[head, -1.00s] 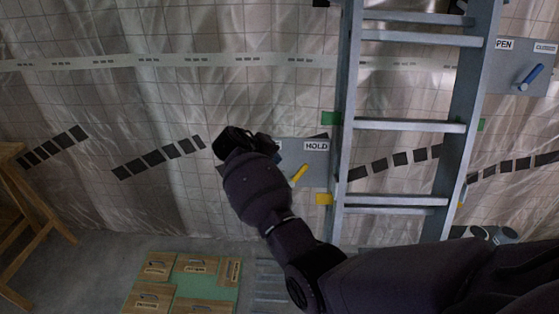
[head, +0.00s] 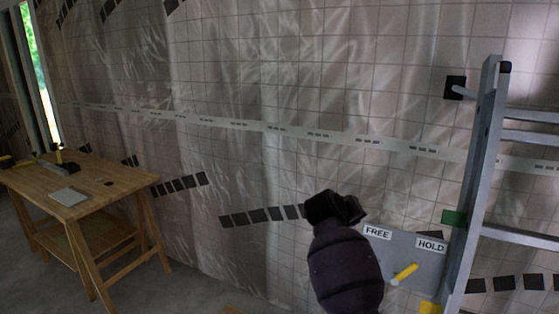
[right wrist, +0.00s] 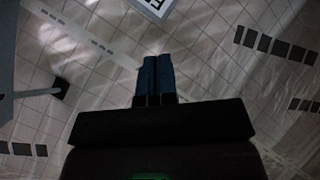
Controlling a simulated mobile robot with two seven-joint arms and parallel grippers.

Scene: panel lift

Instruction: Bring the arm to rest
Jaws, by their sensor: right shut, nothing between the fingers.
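My right gripper (head: 336,207) shows in the head view at the end of my dark arm, which rises from the bottom edge. It appears in front of the wall sheet, above and left of a grey plate (head: 420,251) labelled FREE and HOLD. A yellow lever (head: 404,273) on that plate slants up toward the HOLD side. In the right wrist view the two blue-grey fingers (right wrist: 154,80) are together with nothing between them. The wall lies beyond the fingers. My left gripper is in neither view.
A metal ladder (head: 478,175) stands at the right, close to the plate. A wooden workbench (head: 119,180) with small items stands at the left. Translucent gridded sheeting (head: 250,60) covers the wall.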

